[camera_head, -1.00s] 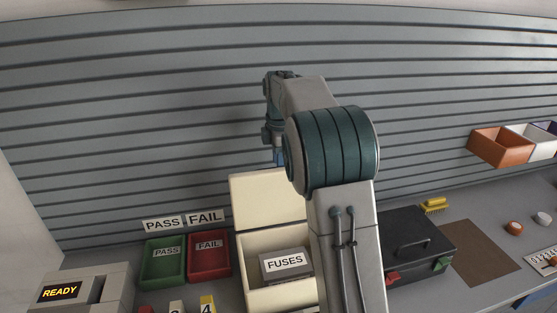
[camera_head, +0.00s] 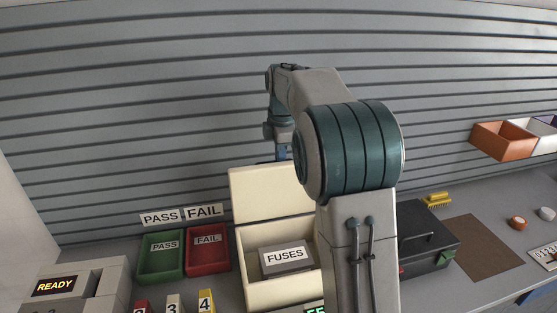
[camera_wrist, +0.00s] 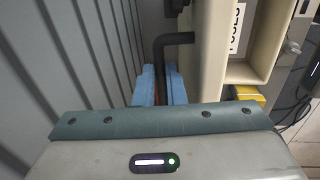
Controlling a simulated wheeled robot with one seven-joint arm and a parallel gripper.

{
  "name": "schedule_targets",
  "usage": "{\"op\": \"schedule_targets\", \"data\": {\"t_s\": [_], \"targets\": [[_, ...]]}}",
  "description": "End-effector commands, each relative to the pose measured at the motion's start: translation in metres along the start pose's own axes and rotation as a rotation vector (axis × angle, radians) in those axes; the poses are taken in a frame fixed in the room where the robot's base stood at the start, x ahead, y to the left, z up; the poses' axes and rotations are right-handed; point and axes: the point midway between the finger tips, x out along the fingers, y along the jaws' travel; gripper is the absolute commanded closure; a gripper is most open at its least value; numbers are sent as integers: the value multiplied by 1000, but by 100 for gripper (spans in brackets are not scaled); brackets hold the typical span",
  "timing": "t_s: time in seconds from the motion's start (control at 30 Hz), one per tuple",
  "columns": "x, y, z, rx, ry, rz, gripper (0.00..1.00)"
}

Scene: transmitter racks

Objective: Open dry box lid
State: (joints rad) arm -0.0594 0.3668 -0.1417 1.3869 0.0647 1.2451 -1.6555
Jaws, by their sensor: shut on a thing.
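The cream dry box (camera_head: 248,292) stands on the bench with its lid (camera_head: 262,192) raised roughly upright at the back. A grey box labelled FUSES (camera_head: 286,261) sits inside it. My gripper (camera_head: 281,152) is behind the top of the lid, its fingertips partly hidden there. In the wrist view the blue fingers of my gripper (camera_wrist: 160,88) are shut on the dark bent handle (camera_wrist: 172,40) of the lid. The lid's cream edge (camera_wrist: 212,60) runs just right of the fingers. My arm covers the box's right side in the head view.
A ribbed grey wall (camera_head: 130,110) is close behind the lid. Green PASS (camera_head: 162,262) and red FAIL (camera_head: 207,255) trays stand left of the box. A black case (camera_head: 428,240) is to the right, partly behind my arm. An orange bin (camera_head: 503,141) hangs at far right.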

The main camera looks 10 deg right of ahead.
Motion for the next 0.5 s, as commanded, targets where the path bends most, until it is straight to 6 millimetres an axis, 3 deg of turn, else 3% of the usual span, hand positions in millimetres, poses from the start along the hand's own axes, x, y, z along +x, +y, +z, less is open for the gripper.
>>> {"op": "schedule_targets", "data": {"t_s": [0.2,0.5], "targets": [[-4,-20,0,0,1,20,100],[-5,-23,0,-1,-1,17,100]]}}
